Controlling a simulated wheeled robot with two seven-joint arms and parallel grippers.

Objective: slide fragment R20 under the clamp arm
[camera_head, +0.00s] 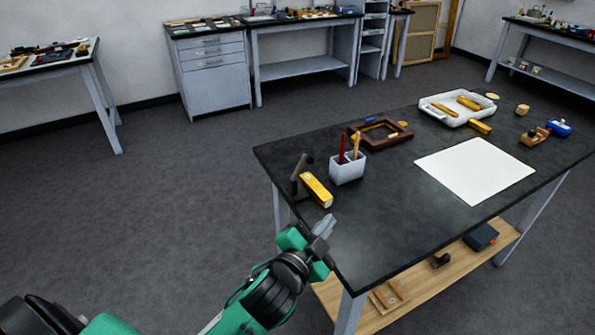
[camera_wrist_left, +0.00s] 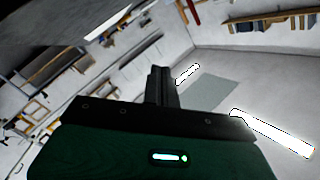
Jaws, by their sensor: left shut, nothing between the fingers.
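A gold, bar-like fragment (camera_head: 316,189) lies at the left edge of the dark worktable, beside a dark clamp-like bracket (camera_head: 299,172). Other gilt pieces lie in the white tray (camera_head: 437,113), and another gold piece (camera_head: 480,127) is just in front of it. I cannot read any label, so which piece is R20 is unclear. My left gripper (camera_head: 325,226) is by the table's near left edge, apart from the gold bar, shut and empty. Its closed fingers also show in the left wrist view (camera_wrist_left: 160,86). My right gripper is not in view.
On the worktable (camera_head: 395,225) are a white cup (camera_head: 348,169) with tools, a brown frame (camera_head: 380,132), a white sheet (camera_head: 475,170), a wooden plane-like tool (camera_head: 534,137) and a blue item (camera_head: 559,127). The near tabletop is clear. A lower wooden shelf (camera_head: 425,287) holds small items.

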